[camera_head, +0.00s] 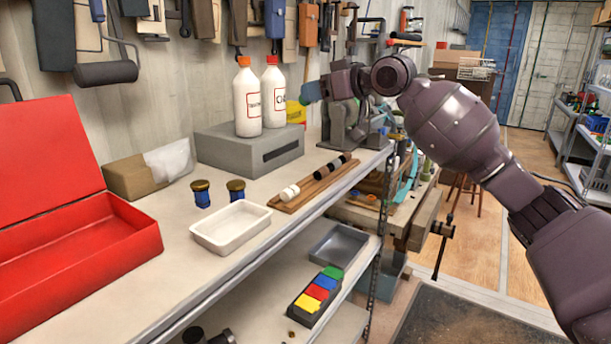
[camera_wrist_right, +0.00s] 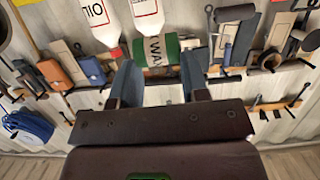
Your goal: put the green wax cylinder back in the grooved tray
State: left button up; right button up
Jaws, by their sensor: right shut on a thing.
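The grooved tray (camera_head: 314,188) is a wooden board on the bench, below the gripper in the picture. White, brown, grey and black cylinders lie on it. My left gripper is not clearly seen.
Two white bottles (camera_head: 246,98) with orange and red caps stand on a grey box (camera_head: 222,150) behind the tray. A white dish (camera_head: 231,226) is at the tray's left. A red open toolbox (camera_head: 75,262) fills the bench's left.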

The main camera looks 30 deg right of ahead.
send_over(314, 188)
notch_tip(314, 188, down, 16)
jog(key=shift+w+r+p, duration=0.1)
jog(key=shift+r+p, duration=0.15)
jog(key=shift+p, duration=0.1)
notch_tip(314, 188, down, 4)
jog(key=shift+f, duration=0.1)
jog(key=shift+d+f, duration=0.1)
jog(key=shift+f, duration=0.05)
jog(key=o, duration=0.9)
